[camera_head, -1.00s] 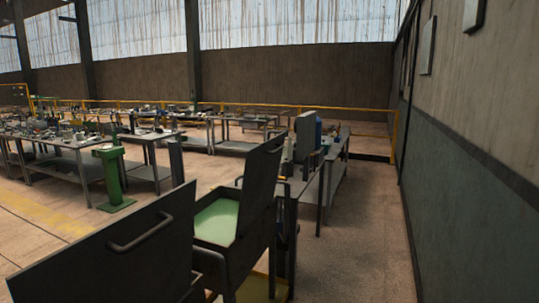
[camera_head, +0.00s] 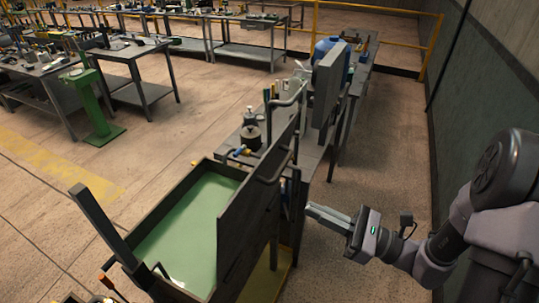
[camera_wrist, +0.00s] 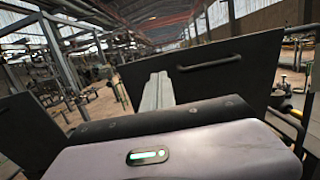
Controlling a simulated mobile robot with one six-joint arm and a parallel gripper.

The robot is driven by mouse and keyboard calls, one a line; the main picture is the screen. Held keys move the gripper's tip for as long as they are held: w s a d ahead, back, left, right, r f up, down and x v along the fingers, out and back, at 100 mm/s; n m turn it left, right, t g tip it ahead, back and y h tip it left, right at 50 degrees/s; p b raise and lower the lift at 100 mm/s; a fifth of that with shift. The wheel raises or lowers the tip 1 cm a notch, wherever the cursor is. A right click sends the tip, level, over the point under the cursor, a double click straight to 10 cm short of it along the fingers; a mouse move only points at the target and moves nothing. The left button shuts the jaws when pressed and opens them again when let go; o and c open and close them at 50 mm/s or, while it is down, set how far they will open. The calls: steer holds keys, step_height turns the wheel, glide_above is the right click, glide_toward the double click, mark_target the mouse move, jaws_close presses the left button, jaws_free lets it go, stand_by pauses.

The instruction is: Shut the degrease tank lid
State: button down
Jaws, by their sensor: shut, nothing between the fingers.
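An open tank (camera_head: 115,240) with green liquid stands at lower centre in the head view. Its dark flat lid (camera_head: 252,215) stands raised, close to upright, along the tank's right side. A bar handle (camera_head: 283,158) is on the lid's right-hand face. My gripper (camera_head: 309,207) is to the right of the lid, its shut, empty fingers pointing left towards it. In the wrist view the fingers (camera_wrist: 158,80) point at a dark panel (camera_wrist: 235,85) with a bar handle (camera_wrist: 210,64). I cannot tell whether they touch it. I can read no tank label.
A bench (camera_head: 310,160) with a blue container (camera_head: 330,46) and a grey upright panel (camera_head: 327,88) stands behind the tank. A narrow dark upright piece (camera_head: 95,215) rises at the tank's left. Bare floor lies right of the bench, before the wall (camera_head: 495,75).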

mark_target(246, 184)
steer(key=x, duration=0.4)
steer(key=s+p+x, duration=0.1)
steer(key=x, duration=0.7)
steer(key=shift+s+a+r+p, duration=0.2)
steer(key=shift+s+a+p, duration=0.05)
steer(key=shift+a+p, duration=0.2)
steer(key=shift+w+a, duration=0.35)
steer(key=shift+a, duration=0.1)
